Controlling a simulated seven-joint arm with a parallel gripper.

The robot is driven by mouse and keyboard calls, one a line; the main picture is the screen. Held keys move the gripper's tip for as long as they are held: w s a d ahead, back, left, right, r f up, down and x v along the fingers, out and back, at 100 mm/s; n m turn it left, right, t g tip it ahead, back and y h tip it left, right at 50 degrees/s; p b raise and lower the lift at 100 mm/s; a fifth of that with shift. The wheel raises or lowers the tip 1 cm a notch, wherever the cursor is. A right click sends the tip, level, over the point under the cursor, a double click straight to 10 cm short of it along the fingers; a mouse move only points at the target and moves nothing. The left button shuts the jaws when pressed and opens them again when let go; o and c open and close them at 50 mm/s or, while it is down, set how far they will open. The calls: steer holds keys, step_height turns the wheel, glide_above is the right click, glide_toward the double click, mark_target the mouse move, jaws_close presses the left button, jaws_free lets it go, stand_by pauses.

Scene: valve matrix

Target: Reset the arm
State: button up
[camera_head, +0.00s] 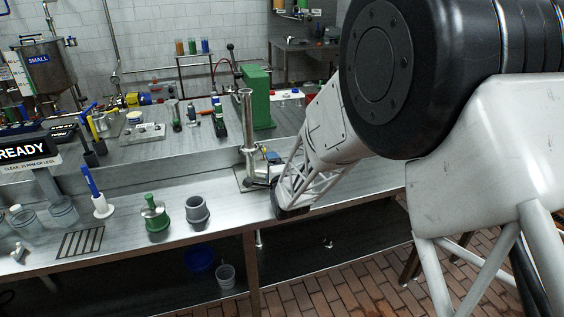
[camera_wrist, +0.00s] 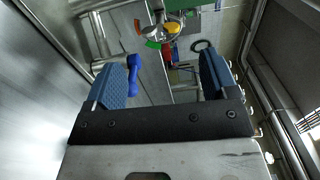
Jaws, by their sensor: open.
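My arm reaches in from the right in the head view, its white lattice forearm (camera_head: 308,170) running down to the front of the steel bench. In the head view my gripper's fingertips are hidden behind or below the arm's end. In the wrist view my gripper (camera_wrist: 168,82) shows two blue padded fingers set wide apart, with nothing between them touching the pads. Beyond the fingers, a blue handle-like object (camera_wrist: 133,75) and a steel pipe (camera_wrist: 103,45) show near the left finger.
A vertical steel tube on a stand (camera_head: 248,130) rises close to the left of my arm's end. A green block (camera_head: 257,97) stands behind it. A green-based container (camera_head: 155,215) and a grey cup (camera_head: 197,209) stand on the front bench. A READY sign (camera_head: 25,152) is at left.

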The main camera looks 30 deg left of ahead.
steer(key=w+d+r+n+h, duration=0.1)
steer(key=d+r+h, duration=0.25)
steer(key=d, duration=0.55)
steer(key=w+d+r+n+h, duration=0.1)
steer(key=d+r+h, duration=0.1)
steer(key=d+r, duration=0.45)
steer(key=s+d+r+n+g+h, duration=0.1)
steer(key=s+d+r+g+h, duration=0.15)
steer(key=d, duration=0.85)
steer(key=s+d+r+n+g+h, duration=0.1)
steer(key=s+d, duration=0.3)
steer(key=d, duration=0.6)
steer(key=s+d+n+g+h, duration=0.1)
steer(key=s+d+g, duration=0.1)
steer(key=s+d, duration=0.5)
steer(key=s+d+r+n+g+h, duration=0.1)
steer(key=s+d+n+g, duration=0.1)
steer(key=s+d, duration=0.6)
steer(key=s+d+r+n+g+h, duration=0.1)
steer(key=s+d, duration=0.7)
steer(key=s, duration=0.9)
steer(key=shift+n+g+h, duration=0.5)
steer(key=shift+n+g, duration=0.1)
steer(key=shift+g, duration=0.25)
